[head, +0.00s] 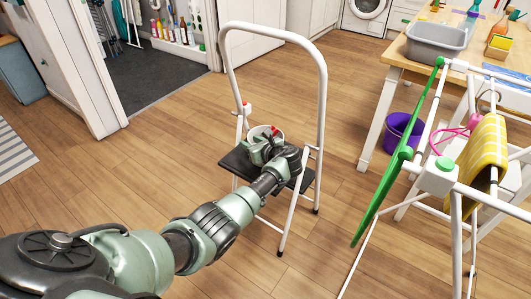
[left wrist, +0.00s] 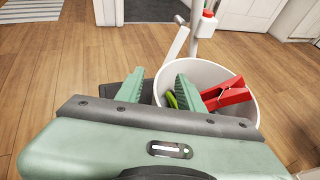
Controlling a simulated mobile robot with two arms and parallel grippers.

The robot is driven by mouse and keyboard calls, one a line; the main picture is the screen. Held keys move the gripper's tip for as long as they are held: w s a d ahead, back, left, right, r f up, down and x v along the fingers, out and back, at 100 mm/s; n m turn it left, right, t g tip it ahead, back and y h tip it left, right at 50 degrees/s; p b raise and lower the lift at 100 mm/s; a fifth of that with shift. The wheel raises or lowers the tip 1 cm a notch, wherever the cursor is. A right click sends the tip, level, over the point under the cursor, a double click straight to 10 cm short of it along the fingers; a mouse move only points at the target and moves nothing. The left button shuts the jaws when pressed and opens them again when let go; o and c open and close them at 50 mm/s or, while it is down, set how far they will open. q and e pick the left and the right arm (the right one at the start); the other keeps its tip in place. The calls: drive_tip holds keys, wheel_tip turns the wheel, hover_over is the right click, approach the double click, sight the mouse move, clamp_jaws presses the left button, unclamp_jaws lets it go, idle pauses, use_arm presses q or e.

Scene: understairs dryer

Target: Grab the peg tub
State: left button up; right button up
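The peg tub (head: 259,129) is a round white tub on the dark top step of a step stool (head: 236,164). In the left wrist view the tub (left wrist: 208,72) holds a red peg (left wrist: 228,95) and a green peg (left wrist: 171,99). My left gripper (head: 262,149) is at the tub's near side, partly covering it. In the left wrist view its fingers (left wrist: 158,90) are apart, one left of the tub's rim and the other over the tub's opening. Whether they touch the tub cannot be told. My right gripper is not in view.
The stool's white tubular handle (head: 323,95) arches above the tub. A drying rack (head: 437,180) with a yellow cloth stands at the right, before a wooden table with a grey basin (head: 437,42). A purple bucket (head: 402,133) is under the table.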

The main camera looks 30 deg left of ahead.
use_arm(q)
clamp_jaws()
idle(1.4)
